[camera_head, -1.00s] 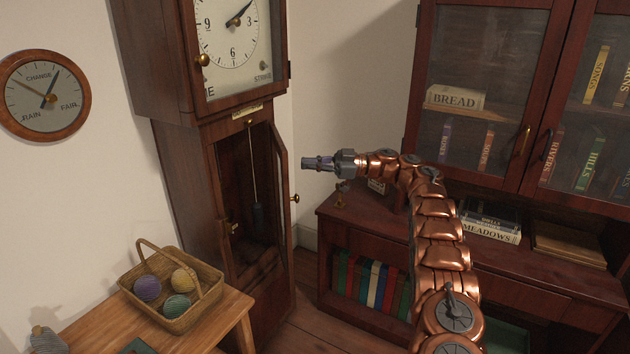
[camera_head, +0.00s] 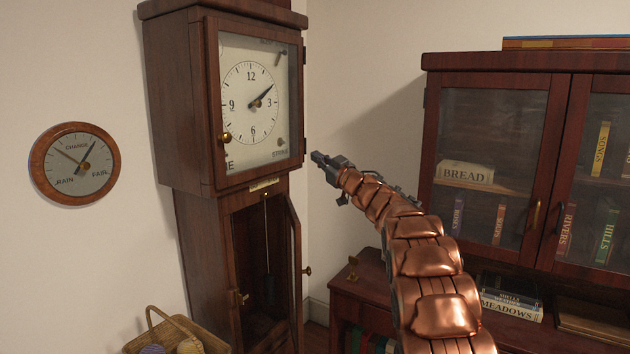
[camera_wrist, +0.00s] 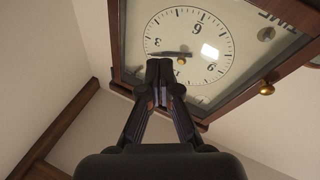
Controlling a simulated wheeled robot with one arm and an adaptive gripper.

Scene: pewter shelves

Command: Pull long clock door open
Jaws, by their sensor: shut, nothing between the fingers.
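The tall wooden clock (camera_head: 195,230) stands against the wall at left centre in the head view. Its long lower door (camera_head: 294,265) is swung open to the right, edge toward me, with a small brass knob (camera_head: 307,271) on it. The dark case inside with the pendulum shows to its left. The upper glazed dial door (camera_head: 262,100) is closed, with a brass knob (camera_head: 226,138) at its left. My gripper (camera_head: 318,158) is shut and empty, in the air right of the dial and above the long door. The wrist view shows the shut fingers (camera_wrist: 160,68) before the dial.
A glazed bookcase (camera_head: 430,165) with books stands at right, with a lower cabinet top (camera_head: 375,280) under it. A wicker basket (camera_head: 165,335) with yarn balls sits at lower left. A round barometer (camera_head: 75,163) hangs on the left wall.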

